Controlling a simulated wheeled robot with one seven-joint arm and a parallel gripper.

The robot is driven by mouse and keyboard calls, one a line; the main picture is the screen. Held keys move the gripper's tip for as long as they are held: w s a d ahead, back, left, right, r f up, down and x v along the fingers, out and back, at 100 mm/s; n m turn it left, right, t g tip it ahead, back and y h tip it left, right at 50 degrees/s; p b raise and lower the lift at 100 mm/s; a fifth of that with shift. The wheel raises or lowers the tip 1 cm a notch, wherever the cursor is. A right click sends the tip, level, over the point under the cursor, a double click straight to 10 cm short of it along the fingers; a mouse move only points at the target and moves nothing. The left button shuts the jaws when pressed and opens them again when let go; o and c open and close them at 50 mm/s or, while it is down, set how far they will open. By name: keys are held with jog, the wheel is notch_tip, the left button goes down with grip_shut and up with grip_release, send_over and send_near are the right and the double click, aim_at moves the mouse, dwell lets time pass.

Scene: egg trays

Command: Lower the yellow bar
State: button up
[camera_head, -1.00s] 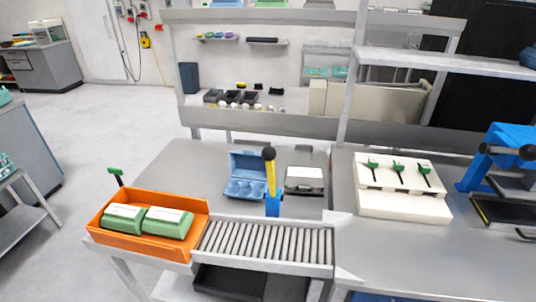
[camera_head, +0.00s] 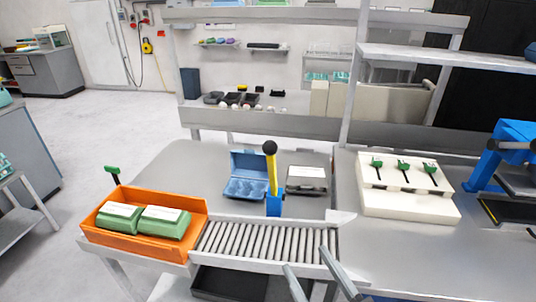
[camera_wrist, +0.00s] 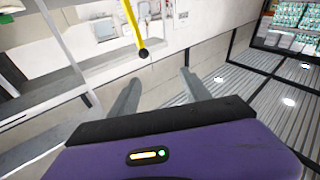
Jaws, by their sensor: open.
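The yellow bar (camera_head: 272,172) stands nearly upright, with a black ball knob (camera_head: 269,148) on top and a blue base (camera_head: 274,206) at the rear edge of the roller conveyor. My gripper (camera_head: 306,258) shows as two grey fingers at the lower edge of the head view, open and empty, nearer to me and to the right of the bar. In the wrist view, the yellow bar (camera_wrist: 132,22) reaches in from the top edge, its knob beyond the open fingers of my gripper (camera_wrist: 160,78). The bar and fingers are apart.
An orange tray (camera_head: 199,232) with two green egg cartons sits left of the rollers (camera_head: 262,240). An open blue egg box (camera_head: 247,188) and a grey device (camera_head: 306,187) flank the bar. A white block with green-handled levers (camera_head: 405,207) is at right.

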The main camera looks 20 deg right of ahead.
jog(key=t+b, duration=0.1)
jog(key=b, duration=0.1)
send_near(271, 152)
jog(key=s+a+r, duration=0.1)
jog(key=s+a, duration=0.4)
jog(key=s, duration=0.1)
jog(key=w+r+m+h+b, duration=0.1)
jog(key=w+r+m+h, duration=0.2)
jog(key=w+r, duration=0.5)
jog(key=w+d+f+g, duration=0.1)
jog(key=f, duration=0.1)
jog(key=w+d+f+m+g+h, duration=0.1)
jog(key=w, duration=0.1)
jog(key=w+d+f+m+g+h, duration=0.1)
jog(key=w+f, duration=0.1)
jog(key=shift+d+f, duration=0.25)
jog(key=shift+f, duration=0.3)
jog(key=shift+w+d, duration=0.15)
jog(key=shift+w, duration=0.15)
jog(key=shift+w+d+p, duration=0.15)
jog(key=shift+w+d, duration=0.05)
jog(key=shift+w, duration=0.95)
jog(key=shift+w+d+p, duration=0.2)
jog(key=shift+w, duration=1)
jog(key=shift+w+d+p, duration=0.15)
jog(key=shift+w+d, duration=0.05)
jog(key=shift+w, duration=0.95)
grip_shut()
